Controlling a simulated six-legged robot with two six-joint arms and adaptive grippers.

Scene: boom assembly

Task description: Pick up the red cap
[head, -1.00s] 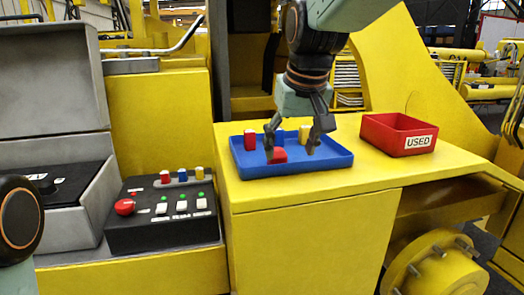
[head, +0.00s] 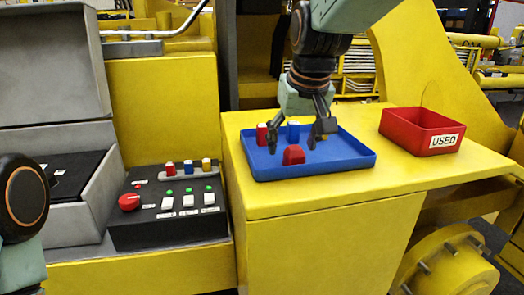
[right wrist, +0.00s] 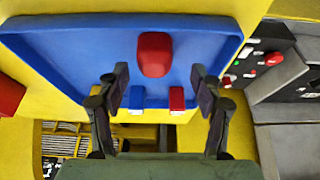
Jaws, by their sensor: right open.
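The red cap (head: 293,155) lies in the blue tray (head: 340,172), near the tray's front middle, and looks like a rounded red block. In the right wrist view the cap (right wrist: 154,55) shows beyond and between the finger ends, with no contact visible. My right gripper (head: 291,147) is open and points down over the tray, its fingers to either side of the cap in the picture. The open fingers also show in the right wrist view (right wrist: 159,80). My left gripper is out of view.
Behind the cap, a red piece (head: 262,134) and a blue piece (head: 293,132) stand in the tray. A red bin marked USED (head: 420,138) stands to the right. A black control box (head: 165,228) and an open grey case (head: 78,225) are to the left.

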